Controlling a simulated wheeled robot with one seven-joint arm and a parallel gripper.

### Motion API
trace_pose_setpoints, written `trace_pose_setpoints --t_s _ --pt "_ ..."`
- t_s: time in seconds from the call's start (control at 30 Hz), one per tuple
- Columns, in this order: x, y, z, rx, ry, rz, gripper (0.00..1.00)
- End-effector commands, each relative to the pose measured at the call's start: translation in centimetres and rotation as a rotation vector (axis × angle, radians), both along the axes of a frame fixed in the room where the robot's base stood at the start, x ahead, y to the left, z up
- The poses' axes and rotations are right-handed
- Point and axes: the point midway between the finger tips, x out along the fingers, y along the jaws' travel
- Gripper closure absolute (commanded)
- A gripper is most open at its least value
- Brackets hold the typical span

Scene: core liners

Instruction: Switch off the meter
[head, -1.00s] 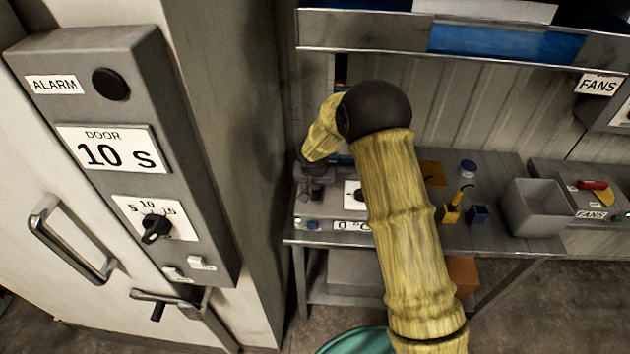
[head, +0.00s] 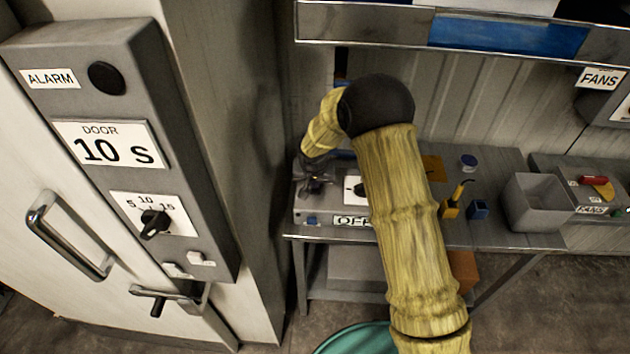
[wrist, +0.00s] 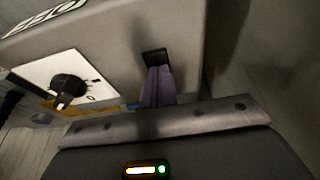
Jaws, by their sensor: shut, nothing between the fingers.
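The meter is a grey box (head: 330,212) on the bench. Its front display (head: 350,221) reads OFF in the head view, partly covered by my arm. In the wrist view the meter's grey casing (wrist: 185,35) carries a white plate with a black knob (wrist: 68,90). The end of the display (wrist: 30,18) shows at the top left. My gripper (head: 314,187) is at the meter's left end. In the wrist view its fingers (wrist: 157,85) are shut and empty, close to a dark block (wrist: 155,57) at the casing. I cannot tell whether they touch it.
A yellow tool (head: 452,205), a blue block (head: 478,209), a round blue-topped item (head: 468,162) and a grey bin (head: 537,203) are right of the meter. A FANS box (head: 600,190) is farther right. The door panel (head: 110,150) is at left. A shelf edge (head: 480,50) runs above.

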Motion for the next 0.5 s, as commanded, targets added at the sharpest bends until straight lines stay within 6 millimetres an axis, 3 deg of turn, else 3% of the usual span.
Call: trace_pose_setpoints --t_s 0.5 --pt "-0.49 0.21 0.31 0.0 0.0 0.002 1.0"
